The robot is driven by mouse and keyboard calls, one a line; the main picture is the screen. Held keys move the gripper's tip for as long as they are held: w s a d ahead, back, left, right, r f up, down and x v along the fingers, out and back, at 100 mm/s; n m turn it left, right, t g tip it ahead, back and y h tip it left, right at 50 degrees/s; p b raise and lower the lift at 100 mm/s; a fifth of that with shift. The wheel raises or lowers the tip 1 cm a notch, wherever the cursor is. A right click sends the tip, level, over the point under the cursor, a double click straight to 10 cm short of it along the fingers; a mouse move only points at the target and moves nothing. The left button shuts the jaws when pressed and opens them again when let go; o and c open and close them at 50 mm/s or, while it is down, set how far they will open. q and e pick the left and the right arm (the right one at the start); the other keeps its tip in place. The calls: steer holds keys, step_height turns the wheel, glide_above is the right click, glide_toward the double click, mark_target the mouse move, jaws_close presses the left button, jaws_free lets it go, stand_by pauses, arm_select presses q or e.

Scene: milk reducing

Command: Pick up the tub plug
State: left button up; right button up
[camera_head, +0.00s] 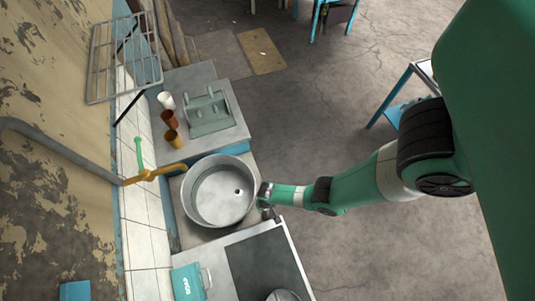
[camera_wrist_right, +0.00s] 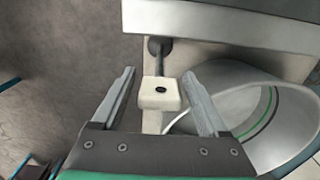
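My right gripper (camera_head: 265,201) is beside the right rim of a round metal tub (camera_head: 203,183) in the head view. In the right wrist view this gripper (camera_wrist_right: 159,75) is open. A small pale block with a dark round spot (camera_wrist_right: 159,93) shows between its two fingers, with no clear contact. A dark rod and round dark knob (camera_wrist_right: 158,46) show just beyond the block. I cannot tell for certain which of these is the tub plug. The tub's wall (camera_wrist_right: 240,98) is close to the right finger. A small dark spot shows on the tub floor. My left gripper is not in view.
An ochre tap (camera_head: 158,173) reaches toward the tub from the wall. Cups (camera_head: 171,120) and a grey-green rack (camera_head: 208,111) stand on the counter behind. A teal box (camera_head: 188,283) is on the front counter. Open floor (camera_head: 330,245) lies right of the counters.

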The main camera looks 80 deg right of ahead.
jaws_close()
stand_by(1.2)
